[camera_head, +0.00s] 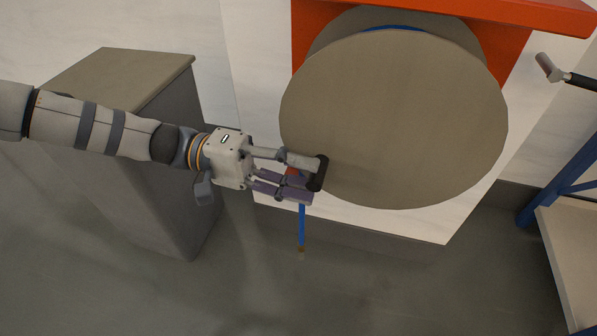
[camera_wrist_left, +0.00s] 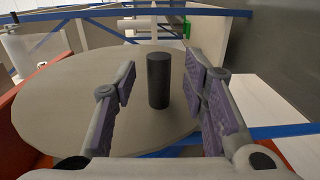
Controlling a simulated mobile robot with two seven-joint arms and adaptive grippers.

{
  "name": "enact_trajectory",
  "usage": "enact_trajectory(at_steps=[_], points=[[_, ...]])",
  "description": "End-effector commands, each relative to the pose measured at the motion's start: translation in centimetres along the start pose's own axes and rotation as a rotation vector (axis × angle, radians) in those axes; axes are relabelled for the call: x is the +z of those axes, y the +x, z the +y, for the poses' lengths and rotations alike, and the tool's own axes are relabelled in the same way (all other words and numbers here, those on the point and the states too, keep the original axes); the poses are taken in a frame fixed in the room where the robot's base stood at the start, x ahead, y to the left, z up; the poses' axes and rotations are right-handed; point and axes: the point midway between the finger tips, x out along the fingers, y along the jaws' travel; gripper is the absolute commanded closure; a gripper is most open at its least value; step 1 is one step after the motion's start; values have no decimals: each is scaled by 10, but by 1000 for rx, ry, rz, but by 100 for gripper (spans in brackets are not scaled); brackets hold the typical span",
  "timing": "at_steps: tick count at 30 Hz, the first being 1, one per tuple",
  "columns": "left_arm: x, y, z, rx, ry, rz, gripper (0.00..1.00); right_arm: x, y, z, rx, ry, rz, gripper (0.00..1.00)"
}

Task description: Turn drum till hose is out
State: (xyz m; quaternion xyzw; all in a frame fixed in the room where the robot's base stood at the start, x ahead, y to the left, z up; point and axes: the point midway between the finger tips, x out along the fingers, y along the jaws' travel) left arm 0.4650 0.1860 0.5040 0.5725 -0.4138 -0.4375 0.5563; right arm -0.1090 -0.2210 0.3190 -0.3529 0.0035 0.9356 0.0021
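The drum (camera_head: 400,110) shows a large round grey-brown face in the head view, and its face also fills much of the wrist view (camera_wrist_left: 70,105). A black upright handle (camera_wrist_left: 158,80) stands out from the face near its rim; in the head view the handle (camera_head: 319,174) is at the lower left of the disc. My left gripper (camera_head: 303,178) is open around the handle, with visible gaps on both sides in the wrist view. The blue hose (camera_head: 302,225) hangs below the gripper, its end above the floor. Some blue (camera_head: 395,28) shows behind the disc's top. My right gripper is not in view.
An orange-red frame (camera_head: 540,14) holds the drum against a white wall panel. A grey cabinet (camera_head: 120,75) stands at the left, under my left arm. A blue-framed shelf (camera_head: 570,245) stands at the right. A grey-and-black bar (camera_head: 570,77) juts in at upper right.

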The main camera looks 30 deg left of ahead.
Motion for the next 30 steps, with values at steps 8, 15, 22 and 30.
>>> enact_trajectory(at_steps=[8, 15, 22, 30], points=[[-1, -2, 40, 6, 10, 2, 60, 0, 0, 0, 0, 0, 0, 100], [1, -3, 92, 6, 6, -2, 60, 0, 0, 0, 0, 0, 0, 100], [1, -4, 102, 2, 1, 0, 60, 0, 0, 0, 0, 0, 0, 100], [1, -4, 102, 2, 1, 0, 60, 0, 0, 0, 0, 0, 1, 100]])
